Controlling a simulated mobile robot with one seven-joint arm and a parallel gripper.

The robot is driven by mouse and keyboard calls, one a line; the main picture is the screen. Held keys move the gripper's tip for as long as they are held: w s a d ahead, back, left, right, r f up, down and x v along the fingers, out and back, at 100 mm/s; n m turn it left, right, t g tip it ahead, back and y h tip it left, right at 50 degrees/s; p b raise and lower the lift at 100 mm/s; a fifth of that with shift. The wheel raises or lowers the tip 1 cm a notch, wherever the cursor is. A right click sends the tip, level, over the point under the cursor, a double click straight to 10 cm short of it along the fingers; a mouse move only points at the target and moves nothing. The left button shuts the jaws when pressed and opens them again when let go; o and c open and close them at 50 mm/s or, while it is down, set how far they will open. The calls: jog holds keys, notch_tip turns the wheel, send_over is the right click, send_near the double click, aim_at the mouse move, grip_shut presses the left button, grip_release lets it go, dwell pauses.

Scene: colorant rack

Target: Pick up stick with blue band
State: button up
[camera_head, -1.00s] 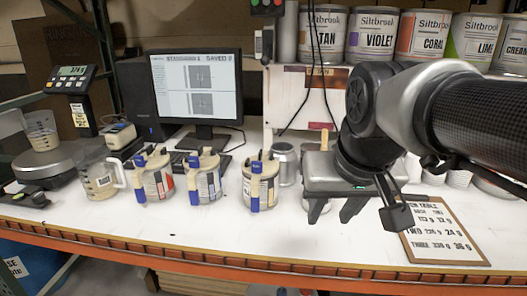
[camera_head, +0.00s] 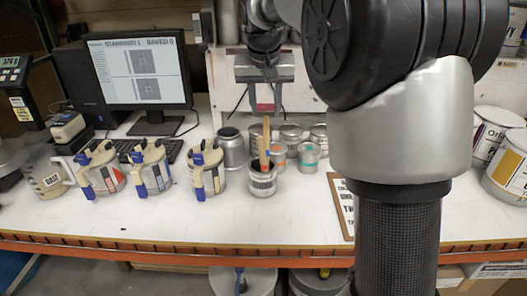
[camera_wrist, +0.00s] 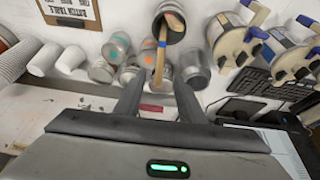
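A small grey can (camera_head: 262,184) stands on the white bench with wooden sticks (camera_head: 264,150) rising from it. In the wrist view the can (camera_wrist: 171,36) shows at the top. A longer stick (camera_wrist: 159,60) there has a small blue mark near its middle, and its end points towards my fingers. In the head view I cannot make out the band clearly. My gripper (camera_head: 264,106) is open and empty, fingers pointing down, above and behind the can. In the wrist view the stick's end lies beyond the gap between my gripper's fingertips (camera_wrist: 158,82).
Clamped cans (camera_head: 208,172) stand left of the stick can. Small tins (camera_head: 309,156) and an open grey tin (camera_head: 232,148) are close by. A clipboard (camera_head: 346,205) lies to the right. A monitor (camera_head: 140,75) stands behind left. Bare bench lies in front.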

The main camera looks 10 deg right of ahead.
aim_at(266, 134)
jog(key=x, duration=1.2)
jog(key=shift+w+b, duration=0.25)
jog(key=shift+b, duration=0.15)
grip_shut()
